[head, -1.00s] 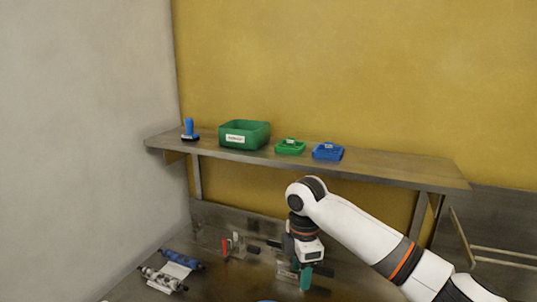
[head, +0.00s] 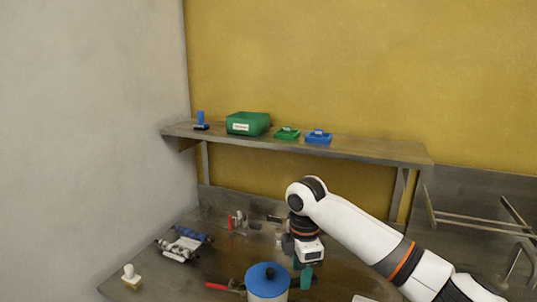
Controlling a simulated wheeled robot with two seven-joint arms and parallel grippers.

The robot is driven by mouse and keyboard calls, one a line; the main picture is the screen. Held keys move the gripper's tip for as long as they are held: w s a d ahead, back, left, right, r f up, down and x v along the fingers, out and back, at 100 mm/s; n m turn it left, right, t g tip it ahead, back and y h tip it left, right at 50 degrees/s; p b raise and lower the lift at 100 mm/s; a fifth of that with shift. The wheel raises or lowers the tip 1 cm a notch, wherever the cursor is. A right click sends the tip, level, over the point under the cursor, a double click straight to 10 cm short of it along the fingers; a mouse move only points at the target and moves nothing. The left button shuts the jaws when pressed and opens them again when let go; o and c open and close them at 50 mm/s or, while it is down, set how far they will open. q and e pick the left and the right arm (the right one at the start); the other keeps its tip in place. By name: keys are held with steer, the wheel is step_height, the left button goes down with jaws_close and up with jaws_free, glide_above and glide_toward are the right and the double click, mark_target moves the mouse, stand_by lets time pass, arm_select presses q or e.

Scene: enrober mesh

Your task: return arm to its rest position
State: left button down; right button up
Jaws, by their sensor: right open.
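My right arm comes in from the lower right, and its gripper (head: 304,278) points down over the metal worktop (head: 215,262). Its fingers look green; they are open, and nothing shows between them. The gripper is just right of a pot with a blue lid (head: 265,277), and I cannot tell whether they touch. My left arm and gripper are not in view.
A shelf (head: 365,150) above the worktop holds a green bin (head: 248,123), a green tray (head: 287,133), a blue tray (head: 319,137) and a blue-handled tool (head: 201,119). Rollers (head: 184,244), a white-knobbed piece (head: 131,275) and a red-handled item (head: 218,286) lie on the worktop.

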steer(key=s+a+f+m+t+y, duration=0.1)
steer(key=s+a+f+m+y, duration=0.15)
steer(key=s+f, duration=0.55)
steer(key=s+a+f+m+y, duration=0.2)
steer(key=s+f+m, duration=0.2)
steer(key=s+f, duration=0.45)
steer(key=s+d+f+m+t+h, duration=0.1)
steer(key=s+d+m+h, duration=0.1)
steer(key=s+d+m, duration=0.55)
steer(key=s+d+f+m+t+h, duration=0.2)
steer(key=s+d+m, duration=0.3)
steer(key=s+d, duration=0.55)
step_height(320, 180, down, 30)
steer(key=g+b, duration=0.2)
steer(key=b, duration=0.3)
arm_select(q)
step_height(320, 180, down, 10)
steer(key=b, duration=0.5)
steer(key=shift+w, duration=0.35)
arm_select(e)
steer(key=s+d+f, duration=0.1)
steer(key=s+f, duration=0.7)
steer(key=f, duration=0.3)
steer(key=s+d+f+n+g, duration=0.1)
steer(key=s+f, duration=0.7)
steer(key=f, duration=0.3)
steer(key=shift+s+d, duration=0.3)
